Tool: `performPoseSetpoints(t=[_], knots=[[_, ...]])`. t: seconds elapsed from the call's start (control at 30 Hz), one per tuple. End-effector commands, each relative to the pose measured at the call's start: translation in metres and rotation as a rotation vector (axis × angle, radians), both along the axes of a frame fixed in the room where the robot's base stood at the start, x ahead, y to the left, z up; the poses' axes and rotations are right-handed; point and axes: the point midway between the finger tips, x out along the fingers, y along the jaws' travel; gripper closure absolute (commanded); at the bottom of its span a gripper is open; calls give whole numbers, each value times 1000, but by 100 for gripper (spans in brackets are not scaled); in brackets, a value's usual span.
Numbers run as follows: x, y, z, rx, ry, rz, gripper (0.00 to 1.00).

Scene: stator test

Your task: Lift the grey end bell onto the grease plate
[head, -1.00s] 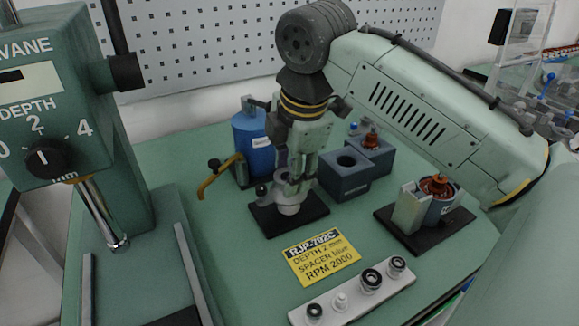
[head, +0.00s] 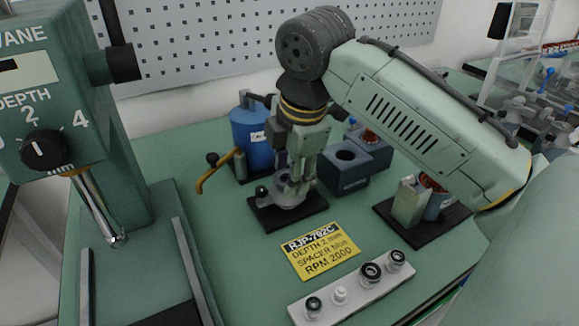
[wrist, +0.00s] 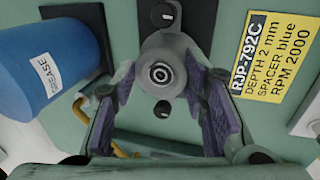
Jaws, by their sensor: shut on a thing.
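The grey end bell (wrist: 160,76) shows in the wrist view between my fingers, with a round hub and ears with dark knobs. My gripper (wrist: 161,88) is shut on it, with purple pads at its sides. In the head view my gripper (head: 297,178) points down and partly hides the end bell (head: 291,200), which is over a black plate (head: 316,210). I cannot tell whether it touches the plate. The blue canister (head: 248,138) stands behind; its GREASE label shows in the wrist view (wrist: 42,78).
A blue-grey block with a hole (head: 345,172) stands just right of the gripper. A yellow sign (head: 320,252) and a pale strip with several rings (head: 352,287) lie in front. A stator on a black base is at right, and a green machine (head: 130,170) at left.

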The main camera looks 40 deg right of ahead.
Motion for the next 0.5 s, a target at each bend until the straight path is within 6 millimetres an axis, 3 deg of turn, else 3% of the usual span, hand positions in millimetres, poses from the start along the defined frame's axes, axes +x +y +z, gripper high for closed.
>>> performPoseSetpoints(t=[0.5], knots=[[0,0,-6,1,0,1,100]])
